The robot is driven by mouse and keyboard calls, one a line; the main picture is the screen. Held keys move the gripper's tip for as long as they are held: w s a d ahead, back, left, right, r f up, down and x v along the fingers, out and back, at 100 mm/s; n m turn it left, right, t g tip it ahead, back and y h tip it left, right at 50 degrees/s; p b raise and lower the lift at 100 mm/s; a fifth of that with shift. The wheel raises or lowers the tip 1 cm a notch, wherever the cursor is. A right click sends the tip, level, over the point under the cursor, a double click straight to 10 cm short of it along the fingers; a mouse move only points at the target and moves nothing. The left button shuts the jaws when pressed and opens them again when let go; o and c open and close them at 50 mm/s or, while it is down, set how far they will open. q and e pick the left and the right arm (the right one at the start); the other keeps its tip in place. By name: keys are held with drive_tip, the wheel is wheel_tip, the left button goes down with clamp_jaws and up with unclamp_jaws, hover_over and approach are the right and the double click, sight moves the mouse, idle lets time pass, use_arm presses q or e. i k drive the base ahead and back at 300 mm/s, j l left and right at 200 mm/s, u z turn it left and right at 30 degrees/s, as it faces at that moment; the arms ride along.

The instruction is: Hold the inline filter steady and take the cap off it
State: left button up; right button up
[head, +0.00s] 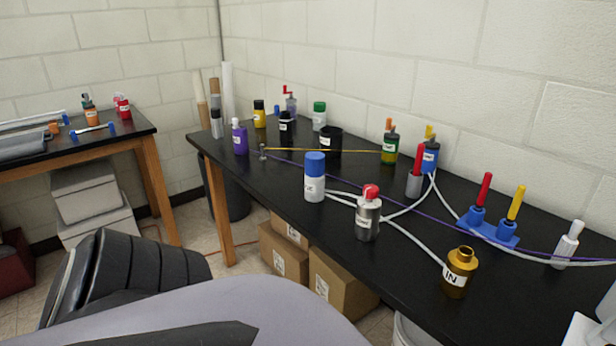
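No label names the inline filter outright, so I cannot tell for sure which object it is. A brass-coloured cylinder (456,275) marked "IN" stands upright at the front right of the black table, with a narrower ringed top. A white cylinder with a blue cap (315,180) stands upright left of the middle. A metal cylinder with a red cap (368,215) stands upright between these two. White tubing passes close to all three; whether it joins them is unclear. Neither of my grippers shows in the head view.
The black table (280,190) runs along the wall. Behind stand a black cup (330,141), a purple bottle (239,138) and several small bottles. A blue holder (489,232) with red and yellow handles and a white bottle (567,245) are at right. Cardboard boxes (340,282) sit underneath.

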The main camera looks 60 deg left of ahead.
sight(314, 187)
drive_tip(key=u, duration=1.95)
drive_tip(key=i+j+z, duration=0.1)
drive_tip(key=z, duration=0.35)
drive_tip(key=j+z, duration=0.25)
drive_tip(key=z, duration=0.25)
drive_tip(key=j+z, duration=0.2)
drive_tip(key=j, duration=0.2)
drive_tip(key=i+j+z, duration=0.2)
drive_tip(key=j, duration=0.2)
drive_tip(key=j+z, duration=0.1)
drive_tip(key=j, duration=0.9)
drive_tip(key=k+j+z, duration=0.1)
drive_tip(key=j, duration=0.9)
